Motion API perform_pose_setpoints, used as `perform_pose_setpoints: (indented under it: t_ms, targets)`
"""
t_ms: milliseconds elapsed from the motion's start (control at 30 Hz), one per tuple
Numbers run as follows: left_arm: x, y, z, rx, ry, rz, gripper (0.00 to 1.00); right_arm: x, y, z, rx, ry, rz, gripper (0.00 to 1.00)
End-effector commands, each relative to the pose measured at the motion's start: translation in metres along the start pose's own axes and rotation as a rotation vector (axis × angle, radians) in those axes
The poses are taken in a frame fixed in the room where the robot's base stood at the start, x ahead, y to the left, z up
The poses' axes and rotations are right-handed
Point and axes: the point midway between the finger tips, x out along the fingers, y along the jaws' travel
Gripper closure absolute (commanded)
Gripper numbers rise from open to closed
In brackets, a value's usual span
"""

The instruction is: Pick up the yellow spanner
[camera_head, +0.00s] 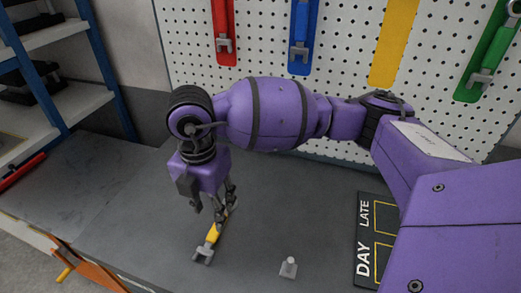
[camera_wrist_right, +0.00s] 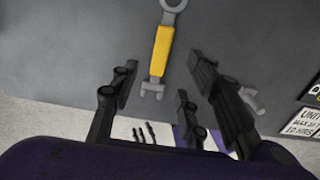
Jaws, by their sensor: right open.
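The yellow spanner (camera_head: 212,236) lies flat on the grey bench below my right gripper, its open-jawed end towards the front. My right gripper (camera_head: 224,206) points down over the spanner's far part and hides some of it. In the right wrist view the spanner (camera_wrist_right: 161,50) shows with its ring end at the top and its jawed end lower, between the lines of my open right fingers (camera_wrist_right: 162,80). A gap shows on both sides, and no finger grips it. I cannot tell the exact height above the bench.
A pegboard (camera_head: 270,40) stands behind, with red (camera_head: 222,25), blue (camera_head: 300,30) and green (camera_head: 490,55) spanner holders and a bare yellow panel (camera_head: 394,40). A small grey fitting (camera_head: 288,267) stands on the bench right of the spanner. A dark sign (camera_head: 364,240) lies farther right.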

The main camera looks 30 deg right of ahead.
Motion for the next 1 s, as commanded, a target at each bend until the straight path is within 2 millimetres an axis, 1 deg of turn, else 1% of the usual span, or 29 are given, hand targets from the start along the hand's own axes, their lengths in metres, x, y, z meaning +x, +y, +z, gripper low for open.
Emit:
perform_pose_setpoints:
  t_ms: [33, 167, 267, 400, 500, 600, 800, 867, 1000]
  targets:
    - [-0.002, -0.001, 0.005, -0.001, -0.009, -0.002, 0.58, 0.005, 0.0, 0.001, 0.001, -0.003, -0.001, 0.58]
    - [-0.003, -0.001, 0.011, -0.002, -0.02, -0.003, 0.58, 0.02, 0.0, 0.0, 0.0, 0.0, -0.001, 0.58]
    - [-0.004, -0.001, 0.011, -0.002, -0.021, -0.003, 0.58, 0.032, 0.001, 0.001, 0.0, 0.0, -0.001, 0.58]
    - [-0.004, -0.001, 0.008, -0.002, -0.017, -0.003, 0.58, 0.054, 0.001, 0.002, -0.002, 0.002, -0.001, 0.58]
    - [-0.003, -0.001, 0.007, -0.002, -0.014, -0.002, 0.58, 0.066, 0.002, 0.002, -0.002, 0.002, 0.0, 0.58]
    - [-0.003, 0.0, 0.005, -0.002, -0.011, -0.001, 0.58, 0.071, 0.001, 0.002, -0.002, 0.002, 0.0, 0.58]
    - [-0.003, 0.0, 0.004, -0.002, -0.009, -0.001, 0.58, 0.071, 0.002, 0.002, -0.003, 0.002, 0.002, 0.58]
    - [-0.003, 0.0, 0.004, -0.002, -0.009, -0.001, 0.58, 0.071, 0.002, 0.002, -0.003, 0.002, 0.002, 0.64]
    - [-0.003, 0.0, 0.004, -0.002, -0.009, -0.001, 0.58, 0.071, 0.002, 0.002, -0.003, 0.002, 0.003, 0.83]
